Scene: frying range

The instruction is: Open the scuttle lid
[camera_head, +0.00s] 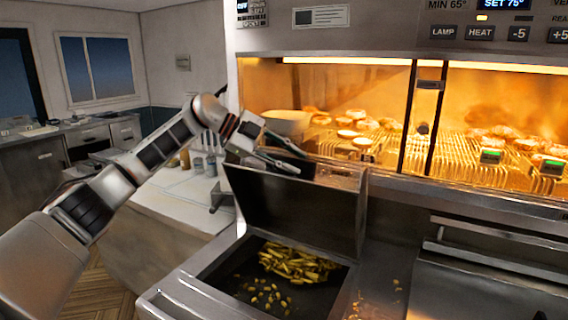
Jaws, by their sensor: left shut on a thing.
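The scuttle lid (300,218) is a dark metal panel, raised and standing steeply at the back of the scuttle (190,288). The scuttle is an open bin set in the steel counter, with fries and small golden pieces inside. My left gripper (297,160) is at the lid's upper edge, with its fingers shut on the lid. The exact contact is partly hidden by the fingers. My right gripper is not in view.
A lit heated cabinet (425,125) with food on wire racks stands behind and to the right. Loose crumbs lie on the steel counter (385,275) beside the scuttle.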

